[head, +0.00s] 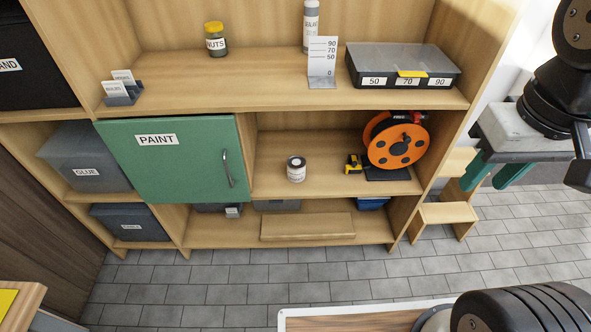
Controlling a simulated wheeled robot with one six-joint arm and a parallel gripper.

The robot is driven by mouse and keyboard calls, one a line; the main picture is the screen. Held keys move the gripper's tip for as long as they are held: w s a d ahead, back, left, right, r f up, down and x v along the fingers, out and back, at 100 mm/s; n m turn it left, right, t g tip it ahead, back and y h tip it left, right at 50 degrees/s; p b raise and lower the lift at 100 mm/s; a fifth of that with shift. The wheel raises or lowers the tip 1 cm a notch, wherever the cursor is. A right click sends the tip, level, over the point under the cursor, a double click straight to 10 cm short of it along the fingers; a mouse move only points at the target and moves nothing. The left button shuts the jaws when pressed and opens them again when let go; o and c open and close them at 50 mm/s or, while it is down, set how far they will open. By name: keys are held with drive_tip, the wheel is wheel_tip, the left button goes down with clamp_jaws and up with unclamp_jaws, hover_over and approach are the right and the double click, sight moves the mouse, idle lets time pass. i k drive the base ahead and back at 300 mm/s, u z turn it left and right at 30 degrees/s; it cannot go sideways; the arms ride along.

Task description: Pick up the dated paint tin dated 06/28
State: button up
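A small tin (296,169) with a pale label and dark lid stands upright on the middle shelf, right of the green door. Its label is too small to read, so I cannot tell whether it bears 06/28. The green door (185,178) is marked PAINT and is shut, with a metal handle on its right side; what is behind it is hidden. My gripper (484,184) is at the right, in front of the shelf unit's right side and well apart from the tin. Its two teal fingers are spread with nothing between them.
A yellow tape measure (354,164) and an orange cable reel (396,146) stand right of the tin. A wooden step stool (446,213) is beside the unit. Grey GLUE bin (87,158) is left of the door. The tiled floor (200,285) before the unit is clear.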

sight(297, 164)
drive_tip(key=u, duration=0.4)
drive_tip(key=k, duration=0.55)
drive_tip(key=u, duration=1.2)
drive_tip(key=i, duration=0.7)
drive_tip(key=z, duration=0.55)
